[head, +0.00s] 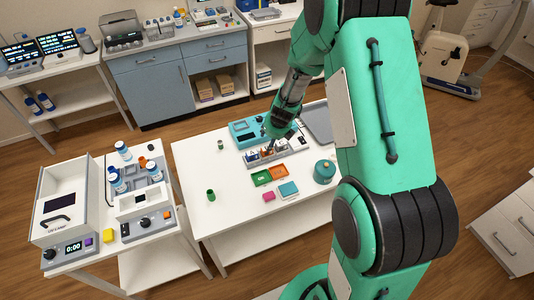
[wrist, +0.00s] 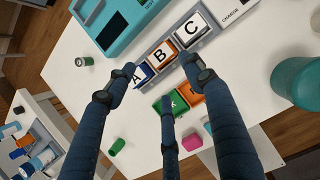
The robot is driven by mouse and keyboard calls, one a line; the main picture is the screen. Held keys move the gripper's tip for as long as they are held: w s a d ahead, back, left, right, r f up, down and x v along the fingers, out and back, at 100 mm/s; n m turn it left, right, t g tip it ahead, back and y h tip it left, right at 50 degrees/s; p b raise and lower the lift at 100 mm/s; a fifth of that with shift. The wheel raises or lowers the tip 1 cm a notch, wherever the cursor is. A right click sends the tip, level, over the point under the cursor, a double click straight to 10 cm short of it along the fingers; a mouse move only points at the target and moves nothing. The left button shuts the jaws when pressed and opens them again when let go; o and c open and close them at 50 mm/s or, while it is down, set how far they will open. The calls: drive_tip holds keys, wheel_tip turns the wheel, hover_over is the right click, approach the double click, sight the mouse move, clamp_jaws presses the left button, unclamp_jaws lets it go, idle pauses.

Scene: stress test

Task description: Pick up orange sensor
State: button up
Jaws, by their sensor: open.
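The sensors are small blocks in a grey rack on the white table. In the wrist view, the one lettered B (wrist: 162,54) shows an orange side and sits between a blue-sided A block (wrist: 134,74) and a white-topped C block (wrist: 191,31). I take the orange-sided block as the orange sensor. My gripper (wrist: 164,80) is open, with its dark fingers spread around the front of the rack and nothing held. One finger overlaps the A block, and another ends near the C block. In the head view, my gripper (head: 268,145) hangs over the rack and partly hides the blocks.
A green tray (head: 261,178) and an orange tray (head: 278,171) lie in front of the rack. A teal device (head: 244,130) stands behind it, a teal canister (head: 325,171) to the right. A green cup (head: 211,195) and pink block (head: 268,197) are nearby. The table's left side is mostly clear.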

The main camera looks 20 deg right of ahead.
drive_tip(key=shift+b+x, duration=0.75)
drive_tip(key=shift+x, duration=1.85)
drive_tip(key=shift+f, duration=0.1)
drive_tip(key=shift+b+x, duration=1.25)
drive_tip(key=shift+x, duration=1.25)
drive_tip(key=shift+s, duration=0.1)
drive_tip(key=shift+c, duration=0.5)
drive_tip(key=c, duration=1)
